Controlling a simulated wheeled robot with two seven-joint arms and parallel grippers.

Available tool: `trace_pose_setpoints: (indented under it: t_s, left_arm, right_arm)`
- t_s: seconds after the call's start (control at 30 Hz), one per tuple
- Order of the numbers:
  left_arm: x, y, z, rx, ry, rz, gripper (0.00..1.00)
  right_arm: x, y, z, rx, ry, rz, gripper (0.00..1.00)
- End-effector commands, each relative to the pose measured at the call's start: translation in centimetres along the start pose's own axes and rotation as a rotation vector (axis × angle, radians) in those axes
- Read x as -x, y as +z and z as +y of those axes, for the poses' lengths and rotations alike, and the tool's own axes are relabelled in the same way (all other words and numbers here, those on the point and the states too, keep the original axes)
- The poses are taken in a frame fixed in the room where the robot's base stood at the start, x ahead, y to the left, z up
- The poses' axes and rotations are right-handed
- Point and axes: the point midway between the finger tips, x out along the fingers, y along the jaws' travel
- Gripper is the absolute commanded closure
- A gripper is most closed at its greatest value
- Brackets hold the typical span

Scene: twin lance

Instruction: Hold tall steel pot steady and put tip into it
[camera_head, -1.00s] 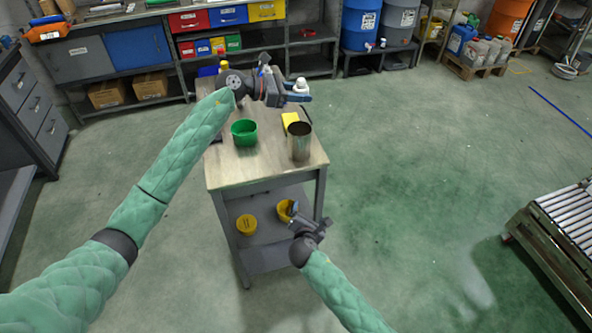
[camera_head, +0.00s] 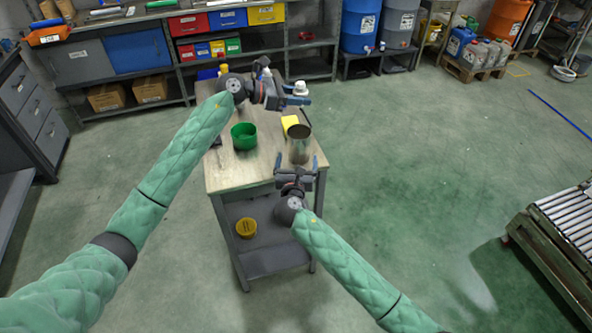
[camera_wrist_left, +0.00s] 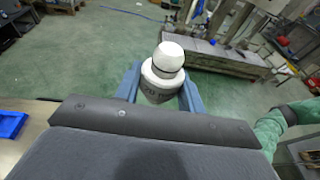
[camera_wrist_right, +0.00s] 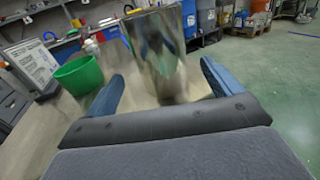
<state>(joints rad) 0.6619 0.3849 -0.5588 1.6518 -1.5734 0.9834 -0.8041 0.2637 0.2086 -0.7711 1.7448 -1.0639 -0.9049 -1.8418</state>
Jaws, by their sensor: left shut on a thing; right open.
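The tall steel pot (camera_head: 299,150) stands upright and open-topped near the front right corner of the table. It also fills the upper middle of the right wrist view (camera_wrist_right: 157,60). My right gripper (camera_head: 298,163) is open in front of it; its fingers point at the pot, one toward each side, with no grip on it. My left gripper (camera_head: 299,94) is shut on a white piece with a rounded cap, which I take as the tip (camera_head: 300,87). The left wrist view shows the tip (camera_wrist_left: 161,78) between both fingers. It is held beyond the pot, at the table's far right.
A green tub (camera_head: 244,136) stands left of the pot on the table (camera_head: 232,174).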

Motion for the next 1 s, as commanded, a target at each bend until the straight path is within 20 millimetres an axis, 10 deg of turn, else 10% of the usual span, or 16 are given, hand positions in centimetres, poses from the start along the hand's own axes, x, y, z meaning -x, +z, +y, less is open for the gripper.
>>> trace_pose_setpoints:
  t_s: [0.4,0.87,1.0]
  left_arm:
    - [0.0,0.0,0.0,0.000,0.000,0.000,0.92]
    - [0.0,0.0,0.0,0.000,0.000,0.000,0.92]
    - [0.0,0.0,0.0,0.000,0.000,0.000,0.92]
  right_arm:
    - [-5.9,-0.1,-0.1,0.000,-0.001,0.001,0.10]
    - [-7.0,-0.1,0.0,-0.001,0.000,0.002,0.10]
    - [-7.0,-0.1,0.0,-0.001,0.000,0.002,0.31]
